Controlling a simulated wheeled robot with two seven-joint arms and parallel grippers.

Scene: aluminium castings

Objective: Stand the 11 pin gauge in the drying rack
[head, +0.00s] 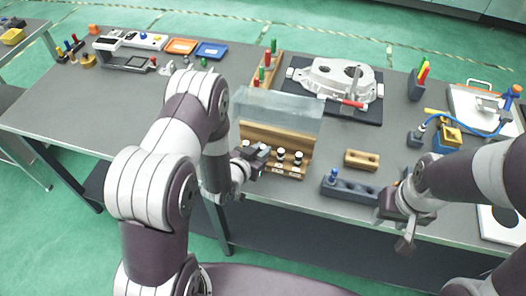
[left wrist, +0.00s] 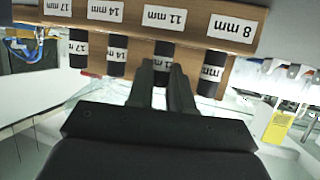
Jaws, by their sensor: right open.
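The 11 pin gauge (left wrist: 165,63) has a black end and a white label. It stands at the wooden holder (head: 262,132) between the 14 and 8 gauges, behind its 11 mm tag. My right gripper (head: 405,215) is open and empty at the table's front edge. I cannot tell for certain which thing is the drying rack: a dark block with hollows (head: 357,190) and a small wooden block with two holes (head: 362,159) lie right of the holder.
A clear sheet (head: 282,110) slopes over the holder's back. The 14 gauge (head: 281,154) and 17 gauge (head: 298,158) stand close beside my left gripper. A blue peg (head: 333,175) stands in the dark block. A casting (head: 340,80) lies behind. The table's left middle is clear.

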